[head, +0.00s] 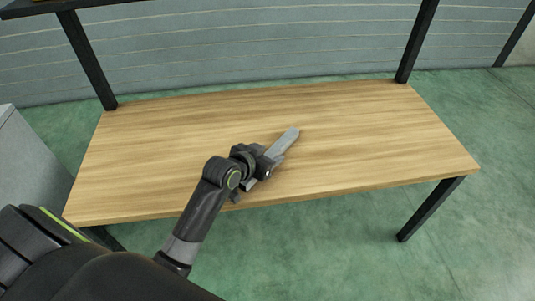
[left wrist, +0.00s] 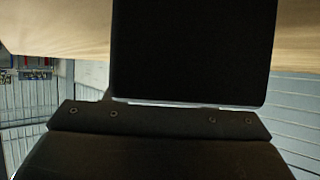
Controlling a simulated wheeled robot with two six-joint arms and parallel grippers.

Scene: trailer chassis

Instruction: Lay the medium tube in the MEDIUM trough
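My left gripper (head: 285,143) is over the middle of the wooden table. A long grey piece with a tapered end points from it to the upper right; I cannot tell whether this is only its fingers or also something held. The gap between the fingers cannot be made out. The left wrist view is mostly filled by a dark panel close to the camera, and no fingertips can be told there. I see no tube and no MEDIUM trough that I can identify in either view. My right gripper is not in view.
The wooden table top (head: 180,135) is bare around my left gripper. Dark posts (head: 87,60) rise at its back corners, with part of a shelf (head: 60,6) above. A grey box-like unit (head: 25,160) stands at the left. Green floor (head: 330,245) is open in front.

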